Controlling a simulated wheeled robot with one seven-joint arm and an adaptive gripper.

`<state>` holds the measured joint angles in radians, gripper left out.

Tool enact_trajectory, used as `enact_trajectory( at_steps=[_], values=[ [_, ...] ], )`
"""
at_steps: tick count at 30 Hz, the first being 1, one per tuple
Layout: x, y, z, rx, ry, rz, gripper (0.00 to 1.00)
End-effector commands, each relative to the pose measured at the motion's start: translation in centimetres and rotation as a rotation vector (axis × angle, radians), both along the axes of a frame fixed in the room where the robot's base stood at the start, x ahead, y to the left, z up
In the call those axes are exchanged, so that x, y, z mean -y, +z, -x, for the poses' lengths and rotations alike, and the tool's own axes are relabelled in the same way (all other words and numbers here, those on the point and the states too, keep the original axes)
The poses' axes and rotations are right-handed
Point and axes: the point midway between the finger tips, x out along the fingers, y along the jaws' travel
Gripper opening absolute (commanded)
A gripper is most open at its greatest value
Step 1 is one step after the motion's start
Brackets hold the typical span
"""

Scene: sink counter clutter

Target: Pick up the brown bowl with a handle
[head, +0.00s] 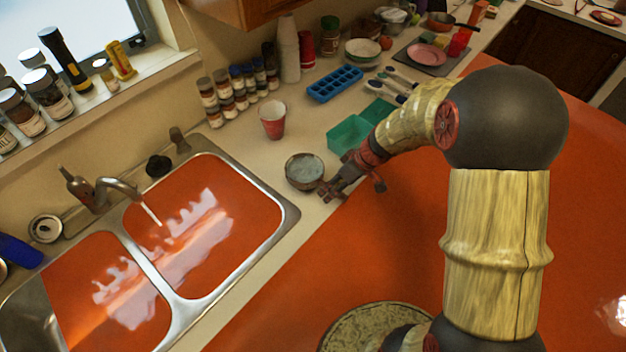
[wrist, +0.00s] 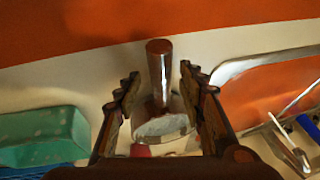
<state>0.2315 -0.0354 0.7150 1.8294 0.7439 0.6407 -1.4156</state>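The brown bowl (head: 304,171) sits on the counter between the sink and the green container, with a dark rim and a pale bluish inside. My gripper (head: 333,185) is at the right side of the bowl, close to the counter's front edge. In the wrist view my gripper (wrist: 158,82) is open, one finger on each side of the handle, with gaps visible. The handle is mostly hidden behind my gripper in the head view.
A green container (head: 348,134) stands behind my gripper, with a blue ice tray (head: 335,84) farther back. A red cup (head: 273,120) stands behind the bowl. The double sink's metal rim (head: 291,213) is left of the bowl. Spice jars line the wall.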

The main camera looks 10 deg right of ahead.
Motion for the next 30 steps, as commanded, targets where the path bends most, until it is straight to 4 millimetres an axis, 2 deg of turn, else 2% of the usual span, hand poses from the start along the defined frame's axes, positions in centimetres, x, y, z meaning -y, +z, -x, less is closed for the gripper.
enact_trajectory(
  at_steps=[11,30],
  values=[
    [0.01,-0.04,-0.01,0.0,0.0,0.0,0.4],
    [0.01,-0.06,0.0,0.0,0.0,0.0,0.03]
  ],
)
